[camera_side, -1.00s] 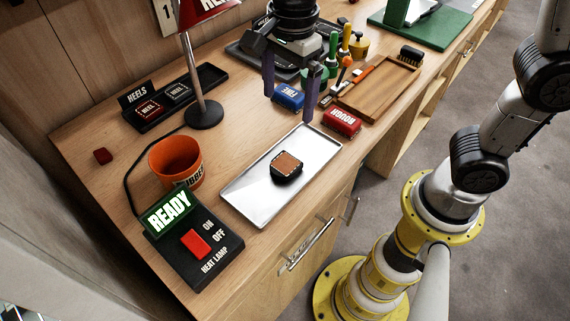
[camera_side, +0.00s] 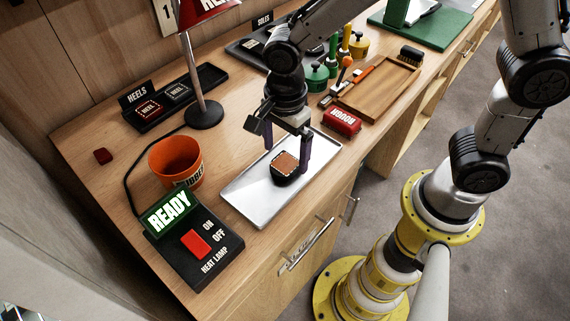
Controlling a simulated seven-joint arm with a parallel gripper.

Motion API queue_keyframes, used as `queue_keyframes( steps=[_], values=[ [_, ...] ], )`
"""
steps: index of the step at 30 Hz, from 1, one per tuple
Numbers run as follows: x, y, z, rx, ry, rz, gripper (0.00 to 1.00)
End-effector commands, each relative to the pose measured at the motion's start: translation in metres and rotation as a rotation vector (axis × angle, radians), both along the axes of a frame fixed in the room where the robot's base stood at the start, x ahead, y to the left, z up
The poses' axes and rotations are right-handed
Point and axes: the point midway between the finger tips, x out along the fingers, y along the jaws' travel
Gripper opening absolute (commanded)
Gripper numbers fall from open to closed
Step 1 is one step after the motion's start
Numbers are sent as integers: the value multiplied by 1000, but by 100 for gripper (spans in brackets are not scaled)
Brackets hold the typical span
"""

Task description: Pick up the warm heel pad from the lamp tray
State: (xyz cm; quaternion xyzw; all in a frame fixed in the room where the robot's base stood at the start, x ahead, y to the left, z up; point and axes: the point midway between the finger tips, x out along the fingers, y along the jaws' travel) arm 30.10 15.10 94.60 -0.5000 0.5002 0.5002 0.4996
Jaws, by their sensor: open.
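The heel pad (camera_side: 285,164), a small dark block with a brown top, lies on the silver lamp tray (camera_side: 248,201). My gripper (camera_side: 286,158) is low over the tray with its purple fingers pointing down. The fingers are open. One finger is at the pad's far left and the other at its right, so the pad appears between them. I cannot tell whether either finger touches the pad.
An orange cup (camera_side: 175,162) and the heat lamp switch box (camera_side: 190,240) with a lit READY sign (camera_side: 168,211) are on the left. The lamp post (camera_side: 197,80) rises behind.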

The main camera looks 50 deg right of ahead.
Motion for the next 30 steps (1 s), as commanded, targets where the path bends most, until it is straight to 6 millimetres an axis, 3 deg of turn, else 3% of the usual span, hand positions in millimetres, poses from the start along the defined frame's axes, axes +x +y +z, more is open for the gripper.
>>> queue_keyframes(
  steps=[6,14,30],
  values=[
    [-1,0,-25,-1,1,0,100],
    [0,0,-27,0,-1,0,100],
    [0,0,-27,1,-1,0,7]
  ],
)
